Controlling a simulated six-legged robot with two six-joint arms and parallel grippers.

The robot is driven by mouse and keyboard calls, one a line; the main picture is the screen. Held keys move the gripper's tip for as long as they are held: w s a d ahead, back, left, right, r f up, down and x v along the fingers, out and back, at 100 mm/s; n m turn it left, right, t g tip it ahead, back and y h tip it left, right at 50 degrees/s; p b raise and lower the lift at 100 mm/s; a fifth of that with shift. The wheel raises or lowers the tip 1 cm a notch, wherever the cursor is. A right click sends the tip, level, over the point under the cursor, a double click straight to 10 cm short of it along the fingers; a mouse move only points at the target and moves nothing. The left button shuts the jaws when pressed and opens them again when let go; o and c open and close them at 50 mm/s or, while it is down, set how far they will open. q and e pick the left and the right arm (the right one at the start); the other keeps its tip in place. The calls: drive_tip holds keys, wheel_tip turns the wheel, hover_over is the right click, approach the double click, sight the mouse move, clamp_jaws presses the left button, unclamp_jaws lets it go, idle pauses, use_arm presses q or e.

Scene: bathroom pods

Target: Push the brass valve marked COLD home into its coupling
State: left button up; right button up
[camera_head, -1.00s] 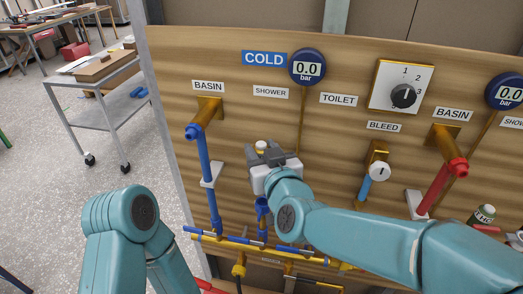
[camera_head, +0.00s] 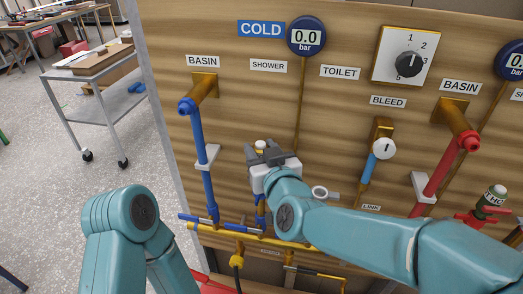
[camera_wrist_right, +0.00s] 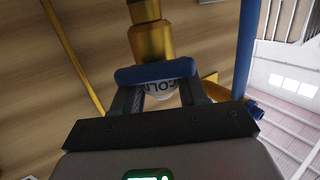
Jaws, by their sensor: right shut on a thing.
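My right gripper (camera_head: 270,156) is shut on the brass valve and stands in front of the wooden board, below the SHOWER label. In the right wrist view the gripper (camera_wrist_right: 158,92) has its dark fingers on either side of the valve's white cap (camera_wrist_right: 162,94), which reads COLD in part. The valve's blue handle (camera_wrist_right: 155,71) lies across the fingers, and a brass body (camera_wrist_right: 151,40) runs up past it. In the head view a small pale cap (camera_head: 260,146) shows by the fingertips. The rest of the valve and its seating are hidden. My left gripper is out of view.
A blue pipe (camera_head: 206,175) stands left of the gripper, and a yellow manifold (camera_head: 285,242) runs below it. At right are a BLEED fitting (camera_head: 376,152), a red pipe (camera_head: 437,184) and a HOT valve (camera_head: 488,204).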

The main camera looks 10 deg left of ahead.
drive_tip(key=shift+s+d+r, duration=0.1)
drive_tip(key=shift+s+r, duration=0.05)
drive_tip(key=shift+s, duration=0.05)
drive_tip(key=shift+w, duration=0.15)
idle(0.3)
drive_tip(key=shift+b, duration=0.3)
